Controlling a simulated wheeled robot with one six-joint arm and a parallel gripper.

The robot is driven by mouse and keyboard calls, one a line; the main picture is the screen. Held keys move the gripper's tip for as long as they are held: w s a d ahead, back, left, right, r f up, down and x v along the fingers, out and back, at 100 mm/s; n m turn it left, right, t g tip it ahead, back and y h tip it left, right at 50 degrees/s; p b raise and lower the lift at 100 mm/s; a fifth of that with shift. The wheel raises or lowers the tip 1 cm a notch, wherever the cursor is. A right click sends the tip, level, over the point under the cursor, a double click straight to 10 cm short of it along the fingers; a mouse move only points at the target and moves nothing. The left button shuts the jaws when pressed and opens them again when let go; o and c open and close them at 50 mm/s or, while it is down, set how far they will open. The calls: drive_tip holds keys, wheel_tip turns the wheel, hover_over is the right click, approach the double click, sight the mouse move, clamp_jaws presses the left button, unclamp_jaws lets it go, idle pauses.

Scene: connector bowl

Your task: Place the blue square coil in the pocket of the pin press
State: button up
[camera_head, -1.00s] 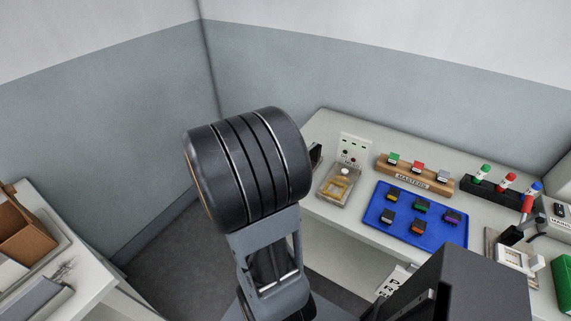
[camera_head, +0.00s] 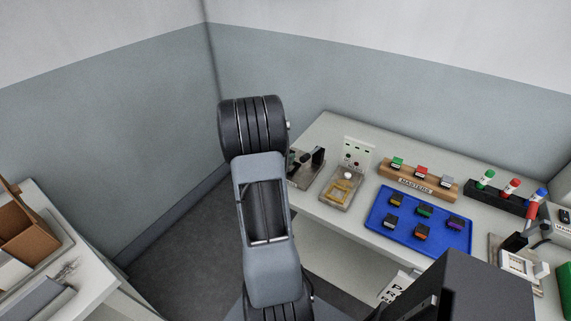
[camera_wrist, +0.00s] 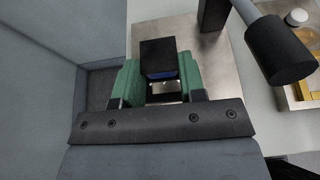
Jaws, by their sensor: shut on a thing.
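The coil is over the steel base plate (camera_wrist: 205,60) of what looks like the pin press, with a black post (camera_wrist: 213,15) and a dark cylindrical handle (camera_wrist: 280,50). The pocket cannot be made out; coil and fingers cover that part. In the head view the pin press (camera_head: 308,172) stands at the bench's left end, partly behind my arm. My gripper and the coil are hidden there.
Right of the press is a fixture with a yellow square frame (camera_head: 342,190). Further right are a blue tray (camera_head: 378,232) of several coloured parts, a wooden masters rack (camera_head: 405,182) and another lever fixture (camera_head: 515,262). A grey wall (camera_wrist: 100,50) is left of my gripper.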

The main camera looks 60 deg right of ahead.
drive_tip(key=shift+d+f, duration=0.3)
drive_tip(key=shift+f, duration=0.15)
wheel_tip(320, 180, down, 3)
drive_tip(key=shift+w+r+p, duration=0.1)
drive_tip(key=shift+p, duration=0.25)
drive_tip(key=shift+f, duration=0.25)
drive_tip(key=o, duration=0.9)
drive_tip(key=shift+r, duration=0.1)
